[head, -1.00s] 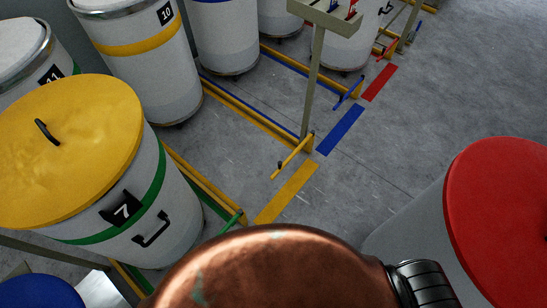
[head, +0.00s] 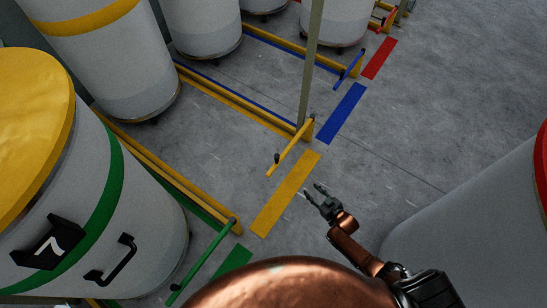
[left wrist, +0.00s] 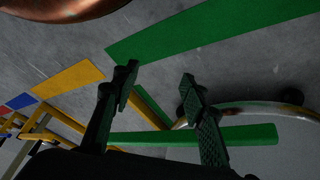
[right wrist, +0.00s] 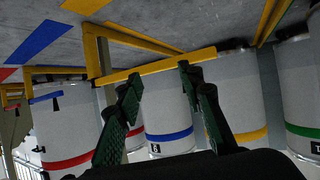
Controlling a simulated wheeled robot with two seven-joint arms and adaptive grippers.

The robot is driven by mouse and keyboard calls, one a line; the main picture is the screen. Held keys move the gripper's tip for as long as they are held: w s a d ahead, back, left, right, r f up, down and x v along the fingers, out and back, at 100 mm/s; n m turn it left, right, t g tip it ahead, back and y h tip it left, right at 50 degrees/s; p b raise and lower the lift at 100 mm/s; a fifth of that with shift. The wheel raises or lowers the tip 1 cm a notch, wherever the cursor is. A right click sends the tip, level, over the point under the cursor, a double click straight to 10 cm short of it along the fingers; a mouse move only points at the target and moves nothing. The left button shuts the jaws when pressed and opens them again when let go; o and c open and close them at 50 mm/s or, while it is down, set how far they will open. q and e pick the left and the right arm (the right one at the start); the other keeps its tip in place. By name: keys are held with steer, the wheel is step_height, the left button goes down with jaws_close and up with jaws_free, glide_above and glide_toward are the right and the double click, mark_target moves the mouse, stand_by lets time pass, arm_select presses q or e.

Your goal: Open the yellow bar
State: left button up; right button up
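The yellow bar (head: 290,147) is a thin bar with a dark knob, angled out from a yellow corner post at the front of a floor bay. In the right wrist view the yellow bar (right wrist: 155,67) crosses just beyond the fingertips and its free end lies to the right. My right gripper (head: 313,191) is open and empty, lower right of the bar and apart from it in the head view. It also shows in the right wrist view (right wrist: 160,82). My left gripper (left wrist: 157,80) is open and empty, with a green bar (left wrist: 215,135) behind its fingers.
A white drum (head: 140,225) numbered 7 with a yellow lid (head: 35,130) stands at left. A pale drum (head: 470,225) with a red lid (head: 543,170) stands at right. A thin upright post (head: 311,65) rises beside the yellow bar.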

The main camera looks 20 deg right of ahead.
steer(key=w+a+f+t+y+b, duration=0.2)
steer(key=w+a+b, duration=0.2)
steer(key=w+b, duration=0.5)
steer(key=n+t+y+b, duration=0.2)
steer(key=y+b, duration=0.1)
steer(key=b, duration=0.3)
glide_toward(277, 157)
step_height(277, 157, down, 3)
steer(key=w, duration=0.3)
steer(key=b+x, duration=0.2)
steer(key=x, duration=0.5)
steer(key=shift+a+r+b, duration=0.1)
steer(key=shift+a+b, duration=0.2)
steer(key=shift+b, duration=0.05)
arm_select(q)
steer(key=w+d+f+t+h, duration=0.1)
steer(key=w+d+f+t, duration=0.2)
steer(key=w, duration=0.3)
steer(key=shift+f, duration=0.15)
arm_select(e)
steer(key=shift+w+a+r, duration=0.1)
steer(key=shift+w+a, duration=0.05)
steer(key=shift+w, duration=0.25)
jaws_close()
